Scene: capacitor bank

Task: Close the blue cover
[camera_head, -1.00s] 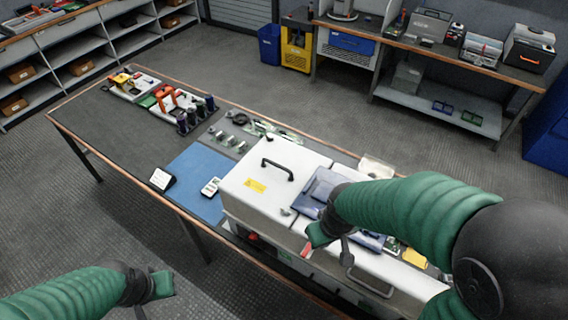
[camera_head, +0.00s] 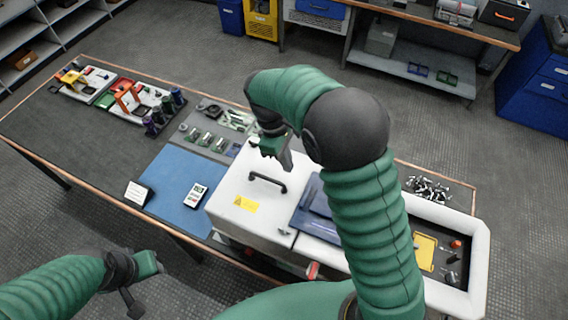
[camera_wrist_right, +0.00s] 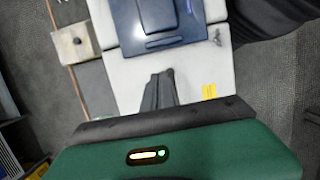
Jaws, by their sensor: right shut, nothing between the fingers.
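The dark blue cover (camera_head: 312,208) lies across the white cabinet, to the right of the white lid with a black handle (camera_head: 267,182). My right arm hides its right part. In the right wrist view the cover (camera_wrist_right: 160,44) shows at the top, with a raised middle and a slot near its edge. I cannot tell whether it is fully closed. My right gripper (camera_head: 285,158) is shut and empty above the far side of the white lid. Its fingers (camera_wrist_right: 158,88) point towards the cover, apart from it in the picture. My left gripper (camera_head: 140,288) is at the lower left, away from the cabinet.
An open compartment with a yellow panel (camera_head: 425,252) is at the cabinet's right end. A blue mat (camera_head: 178,180), a small meter (camera_head: 196,195) and trays of parts (camera_head: 145,100) lie on the table to the left. Small metal parts (camera_head: 428,188) lie behind the cabinet.

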